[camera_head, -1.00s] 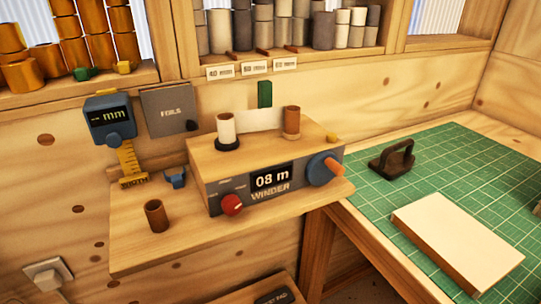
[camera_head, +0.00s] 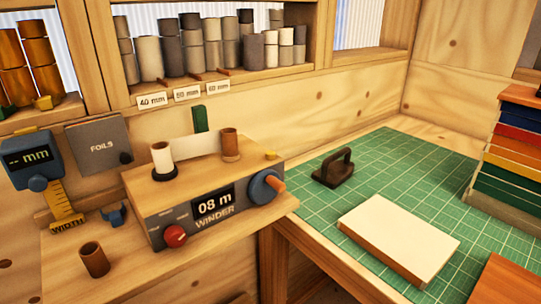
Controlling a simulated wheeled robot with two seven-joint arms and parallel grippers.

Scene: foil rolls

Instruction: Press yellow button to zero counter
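The winder (camera_head: 160,236) is a wooden box with a grey front panel and stands on a wooden shelf. Its counter display (camera_head: 213,205) reads "08 m". A small yellow button (camera_head: 271,155) sits on the top at the right rear corner. Neither of my grippers is in view.
A brown tube (camera_head: 94,260) stands on the shelf in front of the winder. A width gauge (camera_head: 38,165) and a foils book (camera_head: 99,146) are at the left. The green cutting mat (camera_head: 385,165) holds a dark handled block (camera_head: 334,168) and a pale slab (camera_head: 398,238).

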